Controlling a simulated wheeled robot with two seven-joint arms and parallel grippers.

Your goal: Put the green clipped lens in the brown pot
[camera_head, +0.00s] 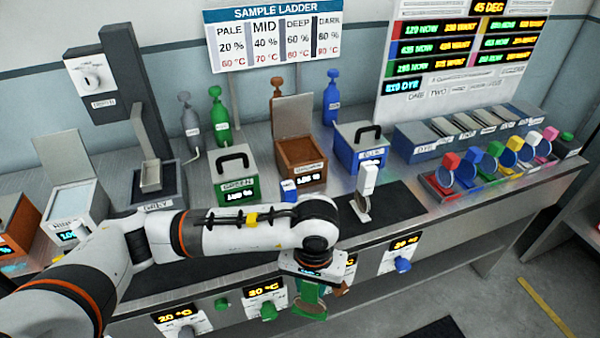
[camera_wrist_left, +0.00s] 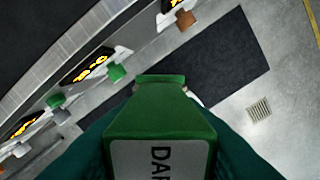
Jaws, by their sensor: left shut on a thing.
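My left gripper (camera_head: 308,268) hangs in front of the counter's front edge, shut on the green clipped lens (camera_head: 309,302). In the left wrist view the green clip (camera_wrist_left: 160,125) fills the lower middle, with a white label reading "DAR"; the rest of the label is cut off. The lens itself I cannot make out clearly. The brown pot (camera_head: 291,152) stands on the counter, behind and above the gripper in the head view. Its lid (camera_head: 292,116) is raised and its brown inside shows. My right gripper is not in view.
A green pot (camera_head: 238,188) and a blue pot (camera_head: 349,157), both lidded, flank the brown pot. A white clipped lens (camera_head: 366,187) stands on a dark mat (camera_head: 400,207). A tray of colored lenses (camera_head: 440,188) is at right. Knobs (camera_head: 269,311) line the counter's front.

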